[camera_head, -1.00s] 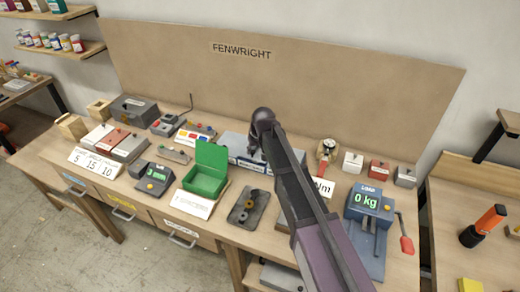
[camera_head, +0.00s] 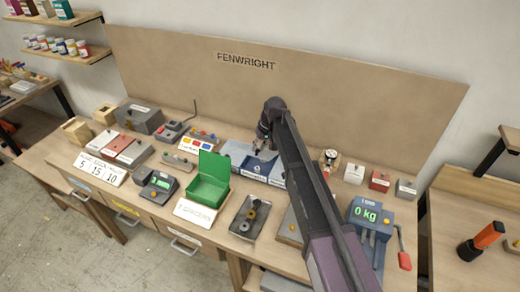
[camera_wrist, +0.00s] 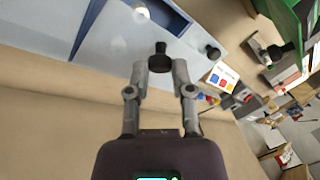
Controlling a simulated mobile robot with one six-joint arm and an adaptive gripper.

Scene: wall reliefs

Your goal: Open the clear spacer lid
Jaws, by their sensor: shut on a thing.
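A low blue-grey case (camera_head: 277,181) with white labels on its front stands at the middle back of the bench. In the wrist view its pale, glossy lid panels (camera_wrist: 190,20) fill the top, with black knobs on them. My gripper (camera_head: 262,146) is over this case in the head view. In the wrist view my gripper (camera_wrist: 160,64) is shut on one black knob (camera_wrist: 159,49). A second black knob (camera_wrist: 212,53) stands to its right, apart from the fingers. How far the held lid is tilted, and the label of that compartment, I cannot tell.
A green box (camera_head: 208,190) with its lid up stands left of the case, behind a spacer card (camera_head: 195,214). A dark tray (camera_head: 248,216) with rings lies in front. A load gauge (camera_head: 367,215) is at right. A tan board (camera_head: 350,110) rises behind.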

